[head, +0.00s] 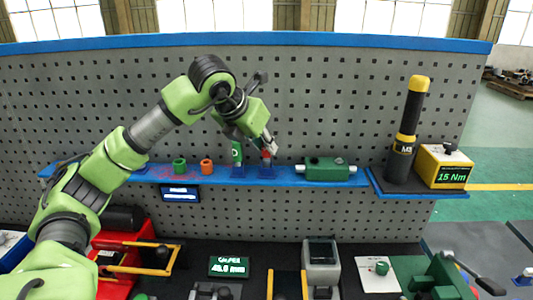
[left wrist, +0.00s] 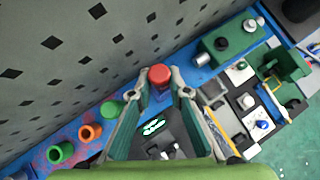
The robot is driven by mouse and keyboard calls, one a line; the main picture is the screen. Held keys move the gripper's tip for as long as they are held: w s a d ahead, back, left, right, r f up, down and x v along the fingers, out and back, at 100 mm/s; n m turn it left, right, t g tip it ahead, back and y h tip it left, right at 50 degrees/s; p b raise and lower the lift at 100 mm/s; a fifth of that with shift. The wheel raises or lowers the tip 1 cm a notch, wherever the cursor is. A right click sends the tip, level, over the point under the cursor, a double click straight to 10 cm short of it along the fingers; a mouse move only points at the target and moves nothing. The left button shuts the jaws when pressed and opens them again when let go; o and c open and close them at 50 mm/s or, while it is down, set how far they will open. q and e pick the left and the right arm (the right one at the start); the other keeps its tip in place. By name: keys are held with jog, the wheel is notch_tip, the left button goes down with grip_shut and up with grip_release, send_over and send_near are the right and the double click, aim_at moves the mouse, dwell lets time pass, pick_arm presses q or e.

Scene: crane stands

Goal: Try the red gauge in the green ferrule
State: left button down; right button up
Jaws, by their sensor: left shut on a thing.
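My left gripper (head: 270,148) is shut on the red gauge (left wrist: 159,75), with one fingertip on each side of its round red top. In the head view the red gauge (head: 267,155) is right above a blue stand (head: 266,173) on the shelf. I cannot tell if its lower end is still in the stand. The green ferrule (head: 179,166) is an open ring on the shelf further left; it also shows in the left wrist view (left wrist: 61,152). My right gripper is not in view.
An orange ring (head: 206,167) and a green gauge (head: 237,153) in its own blue stand are between the green ferrule and my gripper. A green block device (head: 326,170) lies to the right. The grey pegboard (head: 330,100) rises close behind the blue shelf.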

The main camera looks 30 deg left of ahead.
pick_arm(q)
jog(key=shift+r+p, duration=1.4)
jog(key=shift+r, duration=0.7)
